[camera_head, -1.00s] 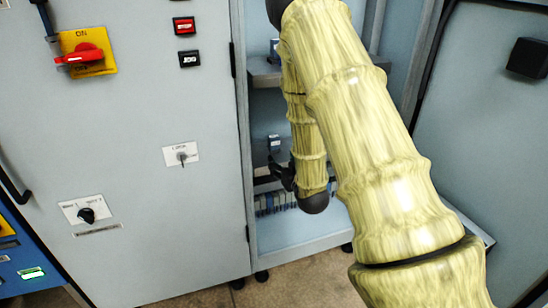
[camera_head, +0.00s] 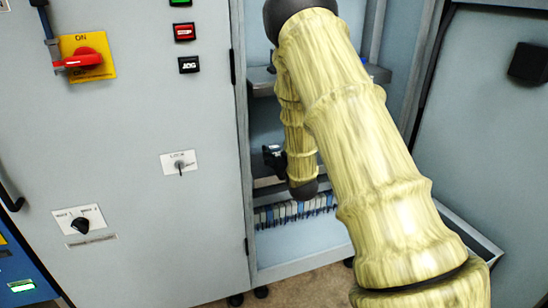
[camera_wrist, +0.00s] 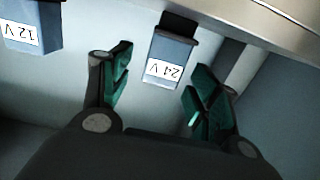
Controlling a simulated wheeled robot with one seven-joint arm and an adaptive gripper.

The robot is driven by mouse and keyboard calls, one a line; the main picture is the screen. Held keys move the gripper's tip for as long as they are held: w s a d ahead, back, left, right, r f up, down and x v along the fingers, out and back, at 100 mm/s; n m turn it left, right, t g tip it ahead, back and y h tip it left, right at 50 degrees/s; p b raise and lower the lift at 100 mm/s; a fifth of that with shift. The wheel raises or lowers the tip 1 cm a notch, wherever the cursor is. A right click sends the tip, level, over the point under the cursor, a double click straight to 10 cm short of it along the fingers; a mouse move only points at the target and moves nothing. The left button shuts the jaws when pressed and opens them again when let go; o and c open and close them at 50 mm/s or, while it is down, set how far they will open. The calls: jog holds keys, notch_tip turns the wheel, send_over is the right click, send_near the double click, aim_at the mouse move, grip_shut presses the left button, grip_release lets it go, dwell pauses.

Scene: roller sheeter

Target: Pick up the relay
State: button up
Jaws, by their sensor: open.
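In the wrist view a grey-blue block labelled 24 V (camera_wrist: 170,58), likely a relay, has a dark end and appears upside down. A similar block labelled 12 V (camera_wrist: 33,28) is at the upper left. My gripper (camera_wrist: 160,84) is open and empty, its green-padded fingers to the left and right of the 24 V block in the picture. I cannot tell whether the block is within their reach in depth. In the head view my gripper (camera_head: 273,157) is small and dark inside the open cabinet, partly behind my arm. I cannot make out the blocks there.
The cabinet's grey door panel (camera_head: 140,130) with switches stands at the left. A shelf (camera_head: 262,82) is above my gripper, and a row of terminals (camera_head: 290,211) is below it. A metal rail (camera_wrist: 285,22) crosses the wrist view's upper right.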

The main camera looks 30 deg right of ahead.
jog(key=shift+x, duration=1.45)
jog(key=shift+r, duration=0.1)
jog(key=shift+a, duration=0.1)
jog(key=c, duration=1.1)
jog(key=shift+c, duration=0.2)
jog(key=shift+r, duration=0.1)
